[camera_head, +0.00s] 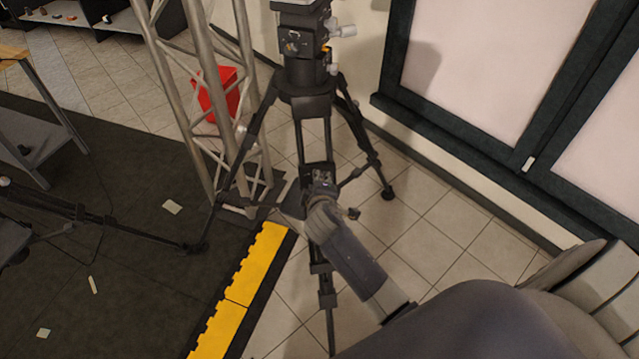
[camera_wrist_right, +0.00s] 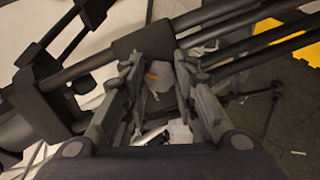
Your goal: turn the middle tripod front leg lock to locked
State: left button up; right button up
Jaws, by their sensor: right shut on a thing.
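The black tripod (camera_head: 306,103) stands upright in the middle of the head view, with its legs spread on the tiles. My right gripper (camera_head: 321,190) reaches up to its front leg from below right. My left gripper is not in view.
A metal truss (camera_head: 216,100) stands close left of the tripod, with a red box (camera_head: 218,92) behind it. A yellow edge strip (camera_head: 238,285) borders the dark mat (camera_head: 130,290). Dark-framed panels (camera_head: 490,75) line the right wall. Tiles right of the tripod are clear.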

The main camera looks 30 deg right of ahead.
jog(key=shift+f, duration=0.1)
jog(key=o, duration=1)
jog(key=shift+o, duration=0.2)
jog(key=shift+s, duration=0.1)
jog(key=v, duration=1.2)
